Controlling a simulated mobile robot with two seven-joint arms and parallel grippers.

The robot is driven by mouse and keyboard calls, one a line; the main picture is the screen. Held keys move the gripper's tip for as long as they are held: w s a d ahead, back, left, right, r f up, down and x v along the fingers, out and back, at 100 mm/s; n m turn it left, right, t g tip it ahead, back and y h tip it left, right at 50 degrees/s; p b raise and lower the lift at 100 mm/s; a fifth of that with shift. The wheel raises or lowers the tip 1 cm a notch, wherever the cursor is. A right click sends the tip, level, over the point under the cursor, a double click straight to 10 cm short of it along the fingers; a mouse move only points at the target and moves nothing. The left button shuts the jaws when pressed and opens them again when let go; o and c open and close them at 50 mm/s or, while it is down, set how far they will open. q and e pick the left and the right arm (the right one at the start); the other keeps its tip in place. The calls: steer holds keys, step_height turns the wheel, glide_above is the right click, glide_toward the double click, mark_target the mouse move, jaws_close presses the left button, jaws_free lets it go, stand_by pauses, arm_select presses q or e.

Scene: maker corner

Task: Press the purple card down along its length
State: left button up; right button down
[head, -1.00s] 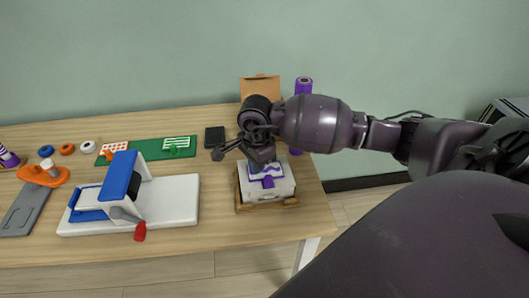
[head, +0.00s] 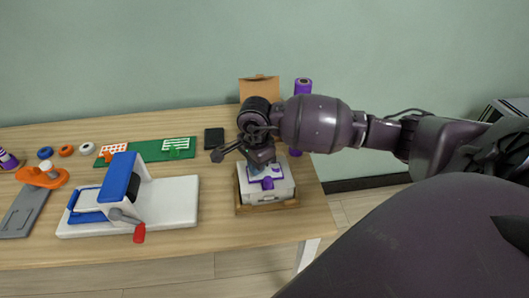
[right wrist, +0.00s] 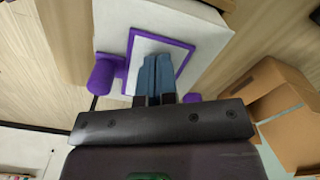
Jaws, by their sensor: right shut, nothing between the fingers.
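The purple card (right wrist: 184,50) shows in the right wrist view as a purple border around a pale middle. It lies flat on top of a white box (right wrist: 197,22). In the head view the card (head: 281,181) is partly hidden by my right gripper. My right gripper (right wrist: 155,62) is shut and empty, its blue-grey fingertips over the card's pale middle. They look touching or very close; I cannot tell which. In the head view the right gripper (head: 264,168) points down at the box. My left gripper is not in view.
The box (head: 283,191) sits in a shallow brown tray (head: 268,206) near the table's right end. An open cardboard box (head: 259,87) and a purple roll (head: 303,87) stand behind. A blue-and-white press (head: 175,207) stands left. Bare tabletop (head: 221,212) lies between.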

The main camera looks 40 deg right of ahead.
steer(key=shift+s+f, duration=0.15)
steer(key=shift+f, duration=0.05)
